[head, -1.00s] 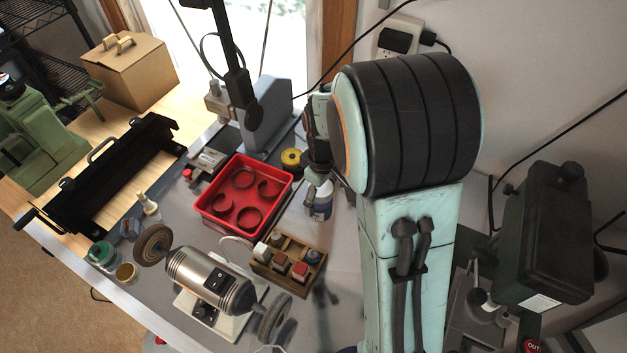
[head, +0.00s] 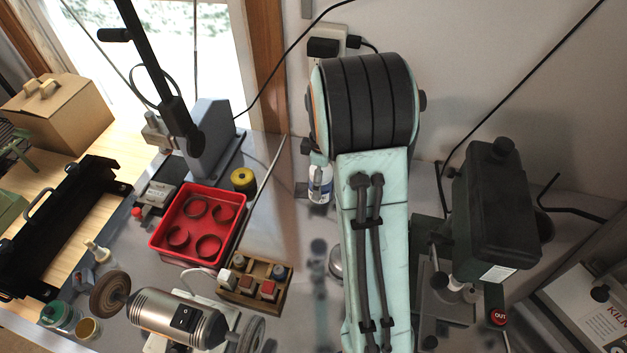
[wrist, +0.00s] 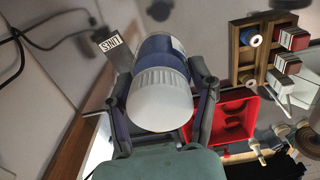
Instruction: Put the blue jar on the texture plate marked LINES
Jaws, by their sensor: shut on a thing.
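The blue jar (wrist: 162,85), with a ribbed white lid, is between the two fingers of my gripper (wrist: 164,92) in the wrist view. My gripper is shut on it. In the head view the jar (head: 319,186) shows just left of my arm, toward the back of the bench, with most of my gripper hidden behind the arm. The texture plate marked LINES (wrist: 112,42) is a small grey piece in the wrist view, to the left of the jar and apart from it in the picture. I cannot tell the jar's height above the bench.
A red tray (head: 155,245) with several rings, a yellow roll (head: 243,179) and a wooden block holder (head: 236,298) stand left of my arm. A bench grinder (head: 165,315) is at the front left. A dark machine (head: 497,205) stands to the right.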

